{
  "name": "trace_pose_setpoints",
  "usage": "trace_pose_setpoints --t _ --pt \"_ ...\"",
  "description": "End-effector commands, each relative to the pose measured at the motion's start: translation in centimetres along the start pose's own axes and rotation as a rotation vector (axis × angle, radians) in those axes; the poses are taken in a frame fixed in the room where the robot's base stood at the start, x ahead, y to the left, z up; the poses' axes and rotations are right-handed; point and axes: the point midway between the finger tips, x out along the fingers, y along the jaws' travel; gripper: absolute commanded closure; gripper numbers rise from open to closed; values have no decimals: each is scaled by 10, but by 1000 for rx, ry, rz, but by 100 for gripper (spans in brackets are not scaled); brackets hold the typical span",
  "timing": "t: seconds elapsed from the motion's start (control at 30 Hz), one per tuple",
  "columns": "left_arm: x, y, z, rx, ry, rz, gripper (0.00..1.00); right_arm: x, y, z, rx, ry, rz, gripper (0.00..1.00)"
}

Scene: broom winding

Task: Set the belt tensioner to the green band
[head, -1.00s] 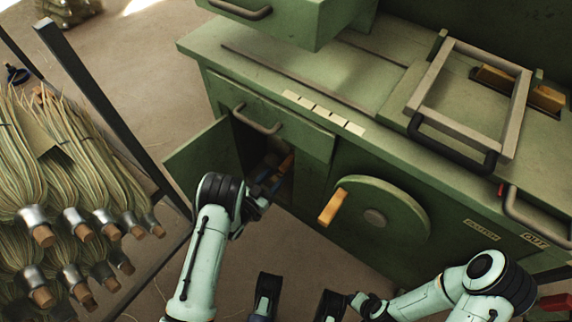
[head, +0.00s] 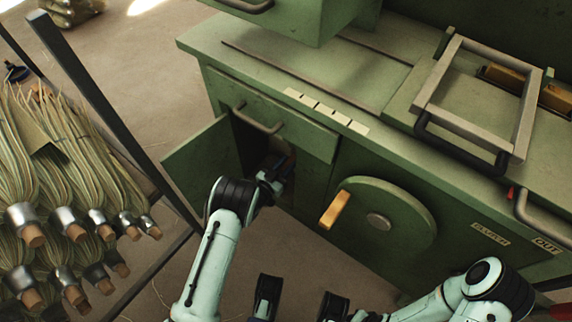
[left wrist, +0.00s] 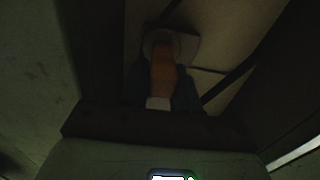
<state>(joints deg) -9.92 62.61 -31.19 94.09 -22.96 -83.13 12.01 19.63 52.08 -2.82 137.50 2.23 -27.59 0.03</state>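The cupboard (head: 236,150) under the green bench stands open. In its dark opening is an orange handle, which I take to be the belt tensioner's; it shows in the left wrist view (left wrist: 163,68), with a pale round part behind it. My left gripper (head: 277,172) is inside the opening at this handle. Its dark fingers show on both sides of the handle in the left wrist view; I cannot tell whether they press on it. No green band can be made out.
The open cupboard door (head: 196,160) stands left of my left arm. A round green wheel (head: 400,225) with a yellow handle (head: 335,209) is to the right. A rack of broom heads (head: 60,215) fills the left. A drawer (head: 270,108) is above the opening.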

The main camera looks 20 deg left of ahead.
Motion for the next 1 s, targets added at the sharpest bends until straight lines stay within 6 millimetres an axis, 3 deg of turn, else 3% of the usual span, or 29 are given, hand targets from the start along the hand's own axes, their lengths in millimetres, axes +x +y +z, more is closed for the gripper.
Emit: trace_pose_setpoints --t 0.17,0.33,0.6,0.63,0.67,1.0 --pt "0 -6 0 0 1 -2 100 2 1 1 1 -5 2 55" --pt "0 -30 1 1 1 -5 100 8 9 10 11 -39 16 55" --pt "-1 -31 0 1 0 -4 100 8 9 11 12 -42 18 55" --pt "-1 -31 0 1 0 -3 60 8 9 11 12 -41 18 55" --pt "-1 -31 0 1 0 -3 51 8 9 11 12 -41 18 55" --pt "-2 -30 0 0 -1 -1 49 7 8 10 11 -38 17 55"
